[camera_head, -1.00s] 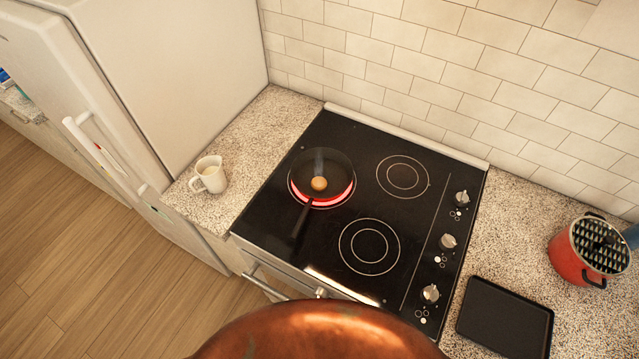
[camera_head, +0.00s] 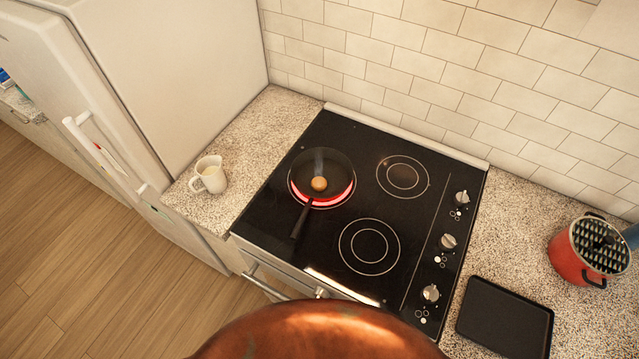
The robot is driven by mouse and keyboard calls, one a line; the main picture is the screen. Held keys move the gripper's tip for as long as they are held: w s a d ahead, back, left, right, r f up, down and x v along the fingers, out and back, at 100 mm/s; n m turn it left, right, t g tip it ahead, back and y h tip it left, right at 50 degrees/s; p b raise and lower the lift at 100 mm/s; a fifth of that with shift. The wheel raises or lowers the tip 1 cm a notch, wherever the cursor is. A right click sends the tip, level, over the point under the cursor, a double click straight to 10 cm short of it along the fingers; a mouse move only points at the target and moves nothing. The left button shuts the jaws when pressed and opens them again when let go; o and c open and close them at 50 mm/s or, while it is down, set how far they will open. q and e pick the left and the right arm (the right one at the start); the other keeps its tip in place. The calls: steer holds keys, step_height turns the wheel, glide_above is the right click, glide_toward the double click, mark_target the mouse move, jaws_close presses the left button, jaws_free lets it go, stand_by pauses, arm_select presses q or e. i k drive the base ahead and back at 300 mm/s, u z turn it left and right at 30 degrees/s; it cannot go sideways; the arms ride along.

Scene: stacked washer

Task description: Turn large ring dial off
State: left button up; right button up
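The black glass cooktop (camera_head: 330,140) has three knobs along its right side: a far knob (camera_head: 462,197), a middle knob (camera_head: 448,241) and a near knob (camera_head: 430,292). Dot marks sit beside each knob, and one dot by the middle knob looks bright white. The large ring (camera_head: 347,192) at the left glows red beneath a black frying pan (camera_head: 304,218) holding a round brownish item (camera_head: 319,184). The other two rings (camera_head: 403,176) and (camera_head: 369,247) are dark. Neither of my grippers is in view.
A white jug (camera_head: 210,174) stands on the left counter beside the fridge (camera_head: 170,70). A black tray (camera_head: 505,318) lies right of the cooktop, with a red pot (camera_head: 570,262) farther right. A tiled wall (camera_head: 450,60) closes the back.

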mark_target(446, 242)
steer(key=z, duration=0.85)
